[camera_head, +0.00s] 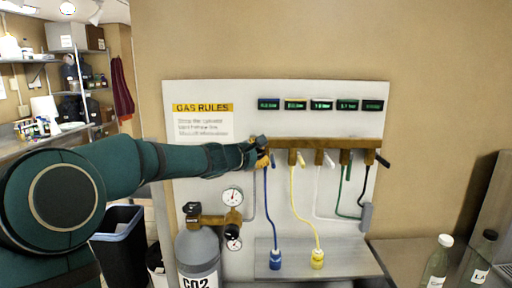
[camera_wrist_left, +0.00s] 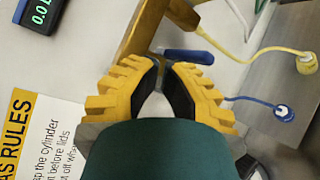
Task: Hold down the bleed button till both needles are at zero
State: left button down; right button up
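My left gripper (camera_head: 262,147) is at the left end of the brass manifold (camera_head: 325,143), in front of the wall panel. In the left wrist view its yellow, black-padded fingers (camera_wrist_left: 162,68) come together at the tips beside the manifold and a blue valve handle (camera_wrist_left: 190,56). I see nothing held between them; contact with the manifold is unclear. An upper gauge (camera_head: 233,196) and a lower gauge (camera_head: 233,244) sit on the brass regulator (camera_head: 208,220) atop the grey CO2 cylinder (camera_head: 198,250). Their needles are too small to read. I cannot make out a bleed button. My right gripper is not in view.
Several green displays (camera_head: 321,104) line the panel above the manifold. Blue and yellow hoses hang to a blue connector (camera_head: 275,260) and a yellow connector (camera_head: 317,259) on a metal shelf. Bottles (camera_head: 437,262) stand at the right. A black bin (camera_head: 118,238) stands at the left.

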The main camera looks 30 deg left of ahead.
pick_arm(q)
jog(key=shift+w+a, duration=0.2)
jog(key=shift+w, duration=0.05)
jog(key=shift+w+a, duration=0.3)
jog(key=shift+w, duration=0.2)
dwell(0.9)
jog(key=shift+s+d, duration=0.1)
jog(key=shift+s, duration=0.05)
dwell(1.1)
jog(key=shift+s+d+b, duration=0.45)
jog(key=shift+s, duration=0.25)
jog(key=shift+s+d+b, duration=0.4)
jog(key=shift+s+d, duration=0.05)
jog(key=shift+s, duration=0.25)
jog(key=shift+s+d+b, duration=0.35)
jog(key=shift+s+d, duration=0.05)
jog(key=shift+s, duration=0.35)
jog(key=shift+s+d+b, duration=0.4)
jog(key=shift+s+d, duration=0.05)
jog(key=shift+s, duration=0.25)
